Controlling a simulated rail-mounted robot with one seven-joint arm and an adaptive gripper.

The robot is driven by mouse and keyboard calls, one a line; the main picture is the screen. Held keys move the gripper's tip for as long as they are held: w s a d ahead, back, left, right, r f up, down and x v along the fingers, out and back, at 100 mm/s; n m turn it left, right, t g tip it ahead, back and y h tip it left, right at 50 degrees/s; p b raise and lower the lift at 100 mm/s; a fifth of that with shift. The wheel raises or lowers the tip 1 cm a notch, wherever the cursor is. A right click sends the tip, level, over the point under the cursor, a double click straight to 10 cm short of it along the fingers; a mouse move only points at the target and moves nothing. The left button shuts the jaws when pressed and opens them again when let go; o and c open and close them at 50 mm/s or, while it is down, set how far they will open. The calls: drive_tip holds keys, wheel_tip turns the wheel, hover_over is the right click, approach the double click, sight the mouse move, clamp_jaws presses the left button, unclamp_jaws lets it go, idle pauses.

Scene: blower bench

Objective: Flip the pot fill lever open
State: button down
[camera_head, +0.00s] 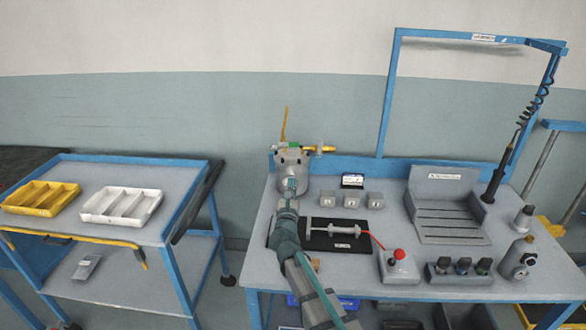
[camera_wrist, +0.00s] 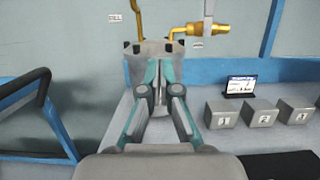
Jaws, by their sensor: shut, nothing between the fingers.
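The grey pot (camera_head: 292,160) stands at the back left of the bench; its top edge with dark bolts also shows in the wrist view (camera_wrist: 133,48). A thin yellow upright bar (camera_head: 284,124) rises at the pot's left; in the wrist view this yellow bar (camera_wrist: 137,20) stands beside a small label that seems to read FILL. I take it for the fill lever but cannot be sure. A brass fitting (camera_wrist: 200,30) sticks out at the pot's upper right. My gripper (camera_wrist: 156,72) is shut and empty, its fingertips in front of the pot and below the bar. Contact cannot be told.
Numbered grey blocks (camera_wrist: 263,113) and a small display (camera_head: 352,181) stand right of the pot. A black tray with a syringe-like part (camera_head: 335,231), a red-button box (camera_head: 399,266) and a grey slotted stand (camera_head: 447,215) lie further right. A cart (camera_head: 130,225) stands left.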

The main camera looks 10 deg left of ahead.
sight(294, 145)
drive_tip(key=p+x, duration=0.4)
drive_tip(key=x, duration=0.6)
drive_tip(key=shift+w+a+r, duration=0.1)
drive_tip(key=shift+w+r, duration=0.1)
drive_tip(key=shift+w, duration=0.1)
drive_tip(key=r+p, duration=0.2)
drive_tip(key=r, duration=0.1)
drive_tip(key=shift+s+r, duration=0.3)
drive_tip(key=shift+s, duration=0.05)
